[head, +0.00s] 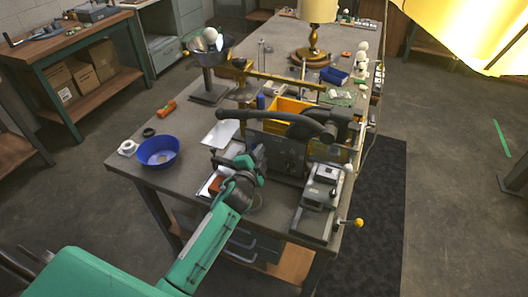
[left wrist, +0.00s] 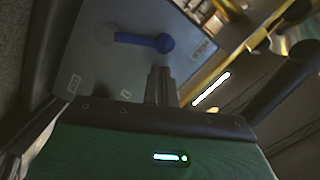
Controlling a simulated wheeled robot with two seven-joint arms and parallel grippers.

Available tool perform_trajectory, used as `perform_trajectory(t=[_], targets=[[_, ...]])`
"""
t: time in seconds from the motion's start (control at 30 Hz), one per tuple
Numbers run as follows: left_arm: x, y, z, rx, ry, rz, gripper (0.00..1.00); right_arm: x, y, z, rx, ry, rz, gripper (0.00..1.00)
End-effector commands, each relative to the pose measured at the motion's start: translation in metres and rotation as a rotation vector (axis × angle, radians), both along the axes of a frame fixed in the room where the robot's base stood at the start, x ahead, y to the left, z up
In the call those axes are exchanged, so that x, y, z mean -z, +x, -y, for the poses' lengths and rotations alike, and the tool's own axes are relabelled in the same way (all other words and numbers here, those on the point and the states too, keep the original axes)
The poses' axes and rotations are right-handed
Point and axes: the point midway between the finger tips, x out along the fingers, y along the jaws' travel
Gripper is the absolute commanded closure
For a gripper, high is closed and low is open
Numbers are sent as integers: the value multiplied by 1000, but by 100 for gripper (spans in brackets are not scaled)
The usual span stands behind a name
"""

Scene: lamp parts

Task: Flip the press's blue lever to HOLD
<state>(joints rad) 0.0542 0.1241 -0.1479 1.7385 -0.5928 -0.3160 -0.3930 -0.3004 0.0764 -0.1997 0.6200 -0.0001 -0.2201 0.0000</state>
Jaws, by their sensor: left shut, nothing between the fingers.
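The blue lever (left wrist: 143,40) shows in the left wrist view on a grey panel (left wrist: 105,65) of the press. It lies nearly level across the picture, with its thick round end at the right. A small label (left wrist: 202,49) sits right of that end; I cannot read it. My left gripper (left wrist: 160,72) is shut and empty, its tips just below the lever's thick end; I cannot tell if they touch. In the head view my left gripper (head: 259,152) is at the left side of the dark press (head: 284,152), and the lever is hidden. My right gripper is not in view.
A blue bowl (head: 158,151) and a white roll (head: 127,147) stand at the table's left. A grey device with a yellow knob (head: 358,222) is right of my arm. A yellow bin (head: 289,108) and a brass lamp (head: 314,40) stand farther back.

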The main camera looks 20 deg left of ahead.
Motion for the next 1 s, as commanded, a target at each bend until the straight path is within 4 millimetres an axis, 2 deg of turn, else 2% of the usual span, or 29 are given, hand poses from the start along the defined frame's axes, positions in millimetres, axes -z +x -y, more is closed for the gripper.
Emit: perform_trajectory(t=[0.4,1.0], targets=[[0,0,-11,0,-156,-6,100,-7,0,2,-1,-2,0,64],[1,-1,-12,1,-169,-5,100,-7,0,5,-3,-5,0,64]])
